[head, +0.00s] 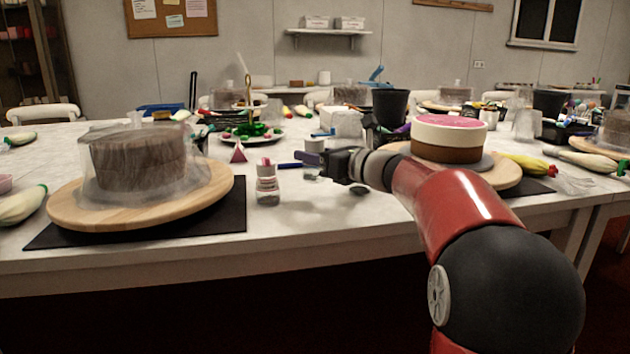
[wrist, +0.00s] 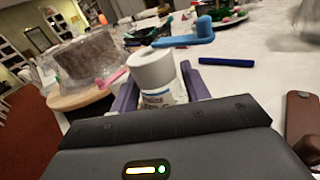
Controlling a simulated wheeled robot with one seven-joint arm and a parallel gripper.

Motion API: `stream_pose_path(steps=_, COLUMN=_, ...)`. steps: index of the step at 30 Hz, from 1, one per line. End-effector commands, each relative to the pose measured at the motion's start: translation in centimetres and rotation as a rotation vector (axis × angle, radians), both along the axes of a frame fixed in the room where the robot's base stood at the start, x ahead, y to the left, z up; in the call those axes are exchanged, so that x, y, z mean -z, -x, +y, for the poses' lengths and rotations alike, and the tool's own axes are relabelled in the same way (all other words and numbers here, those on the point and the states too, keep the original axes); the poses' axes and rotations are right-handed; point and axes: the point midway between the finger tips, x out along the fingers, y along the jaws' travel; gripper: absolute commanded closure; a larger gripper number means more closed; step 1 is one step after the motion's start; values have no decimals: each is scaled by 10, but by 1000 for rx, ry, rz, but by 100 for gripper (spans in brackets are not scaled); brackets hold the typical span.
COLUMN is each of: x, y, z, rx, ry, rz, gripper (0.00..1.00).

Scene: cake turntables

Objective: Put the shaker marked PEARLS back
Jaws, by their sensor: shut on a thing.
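A small shaker with a broad white cap (wrist: 152,68) stands between the purple fingers of my gripper (wrist: 158,92) in the wrist view. Its label has dark print too small for me to read. In the head view its white top (head: 314,146) shows just left of my gripper (head: 335,163), which hides part of it. My gripper is shut on this shaker, over the table near its front. I cannot tell whether the shaker's base touches the table. Another shaker (head: 267,184) with a pinkish top stands on the table to the left; its label is unreadable.
A wrapped brown cake (head: 140,160) stands on a wooden turntable (head: 212,197) at left. A pink-topped cake (head: 448,140) stands on another at right. A blue pen (wrist: 226,61) and a blue tool (wrist: 185,38) lie beyond my gripper. Some white table is bare between the turntables.

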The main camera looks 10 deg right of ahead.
Motion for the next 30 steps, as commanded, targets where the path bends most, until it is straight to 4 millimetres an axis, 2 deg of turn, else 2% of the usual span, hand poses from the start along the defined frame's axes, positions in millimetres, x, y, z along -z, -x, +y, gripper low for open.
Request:
stream_pose_path(steps=9, x=41, y=0, z=0, rx=-1, ry=-1, rz=0, gripper=82)
stream_pose_path(steps=22, x=47, y=0, z=0, rx=0, ry=-1, rz=-1, gripper=82)
stream_pose_path(steps=23, x=48, y=0, z=0, rx=0, ry=0, rz=0, gripper=53)
stream_pose_path(steps=27, x=47, y=0, z=0, rx=0, ry=0, rz=0, gripper=34)
stream_pose_path(steps=30, x=47, y=0, z=0, rx=0, ry=0, rz=0, gripper=32)
